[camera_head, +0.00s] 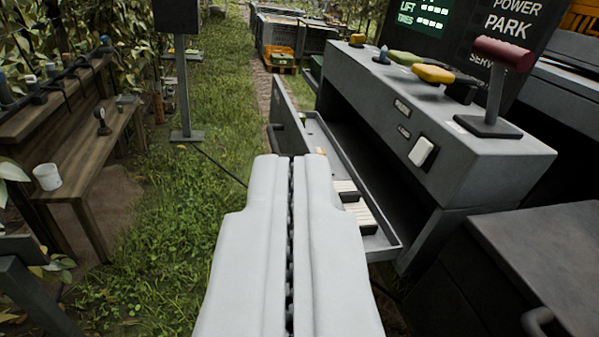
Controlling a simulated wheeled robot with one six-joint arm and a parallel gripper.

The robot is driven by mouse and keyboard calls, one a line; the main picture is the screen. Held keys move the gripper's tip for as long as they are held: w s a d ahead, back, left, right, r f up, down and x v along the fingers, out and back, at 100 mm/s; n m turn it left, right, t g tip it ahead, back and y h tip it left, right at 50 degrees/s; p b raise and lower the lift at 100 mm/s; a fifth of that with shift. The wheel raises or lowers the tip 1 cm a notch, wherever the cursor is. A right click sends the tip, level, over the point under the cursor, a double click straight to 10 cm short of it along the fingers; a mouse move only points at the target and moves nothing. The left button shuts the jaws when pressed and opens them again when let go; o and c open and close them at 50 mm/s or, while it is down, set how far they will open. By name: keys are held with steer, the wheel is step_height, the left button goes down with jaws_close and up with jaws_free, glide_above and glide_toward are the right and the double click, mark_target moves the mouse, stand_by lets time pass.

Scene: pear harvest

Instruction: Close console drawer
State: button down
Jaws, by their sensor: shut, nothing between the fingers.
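White items lie in the drawer's near part. My gripper (291,158) is shut and empty, with two pale fingers side by side. It overlaps the drawer's near left part in the view and hides some of it. I cannot tell whether they touch.
A wooden bench (70,140) with tools and a white cup (47,177) stands at left. A dark post (183,80) stands on the grass, with a cable from its foot. Crates (290,35) stand at the back. A dark cabinet (540,250) is at lower right. Grass left of the drawer is free.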

steer(key=w+a+f+n+h, duration=0.1)
steer(key=w+a+f+n, duration=0.1)
steer(key=w+f, duration=0.6)
steer(key=w+a+f+n+h, duration=0.2)
steer(key=w+f, duration=0.2)
steer(key=w, duration=0.8)
steer(key=w+a+f+n+g+h, duration=0.1)
steer(key=w+f+n+h, duration=0.3)
steer(key=f, duration=0.7)
steer(key=w+a+f+n+g+h, duration=0.1)
steer(key=w+f+n+h, duration=0.3)
steer(key=f, duration=0.7)
steer(key=w+d+m+y, duration=0.1)
steer(key=w+d+m, duration=0.1)
steer(key=w+d, duration=0.7)
steer(key=shift+w, duration=0.95)
steer(key=shift+d, duration=0.1)
steer(key=w+d, duration=0.1)
steer(key=d, duration=0.5)
steer(key=w+d, duration=0.2)
steer(key=d, duration=0.4)
steer(key=w+d, duration=0.2)
steer(key=d, duration=0.4)
steer(key=shift+d+r, duration=0.1)
steer(key=shift+d, duration=0.3)
